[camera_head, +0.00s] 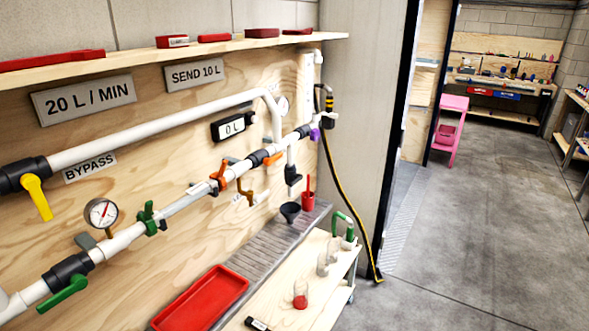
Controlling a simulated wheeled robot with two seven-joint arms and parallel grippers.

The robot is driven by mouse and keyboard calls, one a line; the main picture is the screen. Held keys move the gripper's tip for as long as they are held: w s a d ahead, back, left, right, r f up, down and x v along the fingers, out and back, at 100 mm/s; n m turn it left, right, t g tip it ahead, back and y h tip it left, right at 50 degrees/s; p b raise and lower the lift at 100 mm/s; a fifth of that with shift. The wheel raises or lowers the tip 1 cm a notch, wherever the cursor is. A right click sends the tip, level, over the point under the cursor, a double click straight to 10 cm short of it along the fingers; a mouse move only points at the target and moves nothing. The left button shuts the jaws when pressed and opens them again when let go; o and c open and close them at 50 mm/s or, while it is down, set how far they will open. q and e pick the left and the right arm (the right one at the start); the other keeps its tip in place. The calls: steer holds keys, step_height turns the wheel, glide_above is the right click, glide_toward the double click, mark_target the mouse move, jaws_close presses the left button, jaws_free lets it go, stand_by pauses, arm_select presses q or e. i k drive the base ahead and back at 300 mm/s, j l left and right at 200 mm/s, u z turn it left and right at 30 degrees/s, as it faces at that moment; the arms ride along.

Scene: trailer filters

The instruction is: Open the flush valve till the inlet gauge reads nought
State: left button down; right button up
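A round white gauge (101,213) with a red needle stands on the lower white pipe at the left; its numbers are too small to read. A second gauge (283,104) sits further along, partly hidden by the upper pipe. No label marking the flush valve is readable. A brown-orange tap (246,194) hangs below the lower pipe beside a small unreadable label. An orange-red handle (220,178), an orange handle (272,159), a purple handle (315,134) and green handles (64,297) are on the same pipe. Neither of my grippers is in view.
A yellow handle (38,198) is by the BYPASS label (89,168). A display (228,126) reads 0 L. A red tray (202,301), black funnel (290,211) and red cup (307,201) are below the pipes. A black-yellow hose (345,195) reaches the floor. Open floor (480,220) lies right.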

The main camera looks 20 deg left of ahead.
mark_target(299, 177)
steer(key=i+l+u, duration=0.15)
steer(key=i+u, duration=0.25)
steer(key=i+l+u, duration=0.35)
steer(key=i, duration=0.15)
steer(key=i+l+u, duration=0.4)
